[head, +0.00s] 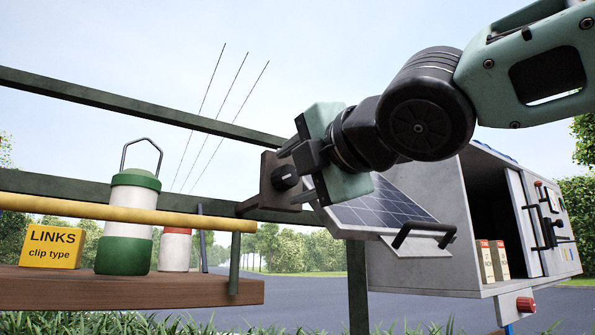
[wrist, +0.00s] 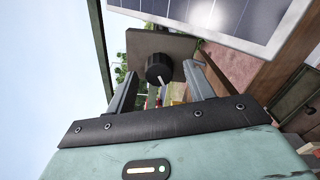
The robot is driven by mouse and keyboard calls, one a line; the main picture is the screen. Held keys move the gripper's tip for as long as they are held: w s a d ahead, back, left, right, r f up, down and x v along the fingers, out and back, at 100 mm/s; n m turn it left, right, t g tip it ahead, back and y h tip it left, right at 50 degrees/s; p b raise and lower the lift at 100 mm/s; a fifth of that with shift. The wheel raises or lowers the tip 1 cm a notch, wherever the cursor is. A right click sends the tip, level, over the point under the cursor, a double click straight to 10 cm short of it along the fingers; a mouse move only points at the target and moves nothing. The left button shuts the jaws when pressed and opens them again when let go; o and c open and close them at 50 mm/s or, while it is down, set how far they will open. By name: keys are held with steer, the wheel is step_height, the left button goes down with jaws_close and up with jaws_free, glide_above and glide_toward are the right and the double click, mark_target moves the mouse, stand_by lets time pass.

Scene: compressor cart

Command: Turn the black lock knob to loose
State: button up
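The black lock knob (wrist: 158,68) sits on a brown-grey plate (wrist: 180,43). It is round and ribbed, with a pale mark pointing down and slightly right in the wrist view. In the head view the knob (head: 286,177) shows side-on against the plate (head: 268,192), by the dark green rail. My gripper (wrist: 162,76) is open, with one finger on each side of the knob in the wrist view. In the head view my gripper (head: 296,158) is close in front of the plate. I cannot tell whether either finger touches the knob.
A tilted solar panel (head: 378,207) with a black handle lies just right of the plate. A grey cabinet (head: 420,268) stands further right.

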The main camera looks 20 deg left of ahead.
steer(key=shift+s+d+r, duration=0.15)
steer(key=shift+s+d, duration=0.25)
steer(key=b+v, duration=1.4)
steer(key=v, duration=0.2)
stand_by(0.4)
steer(key=shift+s+d, duration=0.15)
stand_by(0.5)
